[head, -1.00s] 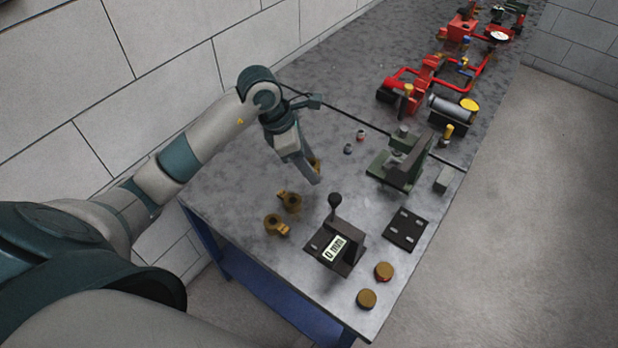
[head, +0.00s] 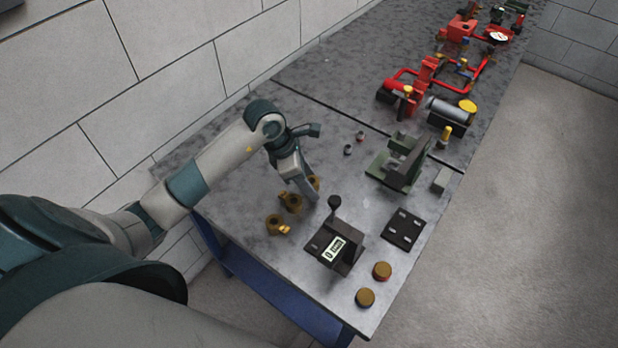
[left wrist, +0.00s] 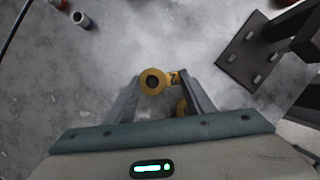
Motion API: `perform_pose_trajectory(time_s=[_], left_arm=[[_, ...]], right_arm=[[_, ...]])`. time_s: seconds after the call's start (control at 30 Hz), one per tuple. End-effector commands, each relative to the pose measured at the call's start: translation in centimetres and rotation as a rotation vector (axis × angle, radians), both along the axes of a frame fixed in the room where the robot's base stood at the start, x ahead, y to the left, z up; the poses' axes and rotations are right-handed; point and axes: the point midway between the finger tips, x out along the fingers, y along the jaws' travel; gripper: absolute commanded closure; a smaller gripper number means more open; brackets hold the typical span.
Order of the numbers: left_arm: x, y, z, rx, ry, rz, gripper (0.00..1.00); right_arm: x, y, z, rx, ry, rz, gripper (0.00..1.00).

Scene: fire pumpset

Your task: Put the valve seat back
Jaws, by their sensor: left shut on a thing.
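My left gripper (head: 307,192) is shut on a brass piece (head: 314,182), low over the bench near two similar brass pieces, one nearer the middle (head: 291,204) and one in front (head: 276,225). In the left wrist view, the held piece (left wrist: 153,81) has a round holed top and a tab marked "2". I cannot tell whether the held piece touches the bench or which thing is the valve seat. My right gripper is not in view.
A dark device with a knobbed lever and display (head: 335,245) stands to the right of the brass pieces. Red pump assemblies (head: 425,80) stand further back.

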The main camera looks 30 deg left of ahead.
Motion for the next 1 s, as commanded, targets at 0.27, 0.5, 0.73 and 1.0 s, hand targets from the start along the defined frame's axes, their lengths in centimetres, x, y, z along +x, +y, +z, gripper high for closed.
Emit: perform_pose_trajectory(time_s=[0.27, 0.5, 0.73, 1.0], left_arm=[[0.06, 0.00, -0.04, 0.000, -0.003, 0.000, 0.87], [0.03, 0.00, -0.28, 0.001, -0.001, -0.001, 0.33], [0.03, -0.01, -0.27, 0.000, -0.002, -0.001, 0.33], [0.00, 0.20, 0.38, 0.001, -0.005, 0.000, 0.33]], right_arm=[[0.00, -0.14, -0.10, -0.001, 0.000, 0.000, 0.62], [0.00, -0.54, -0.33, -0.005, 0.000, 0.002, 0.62], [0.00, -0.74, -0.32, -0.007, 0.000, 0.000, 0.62], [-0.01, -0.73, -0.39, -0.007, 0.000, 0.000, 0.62]])
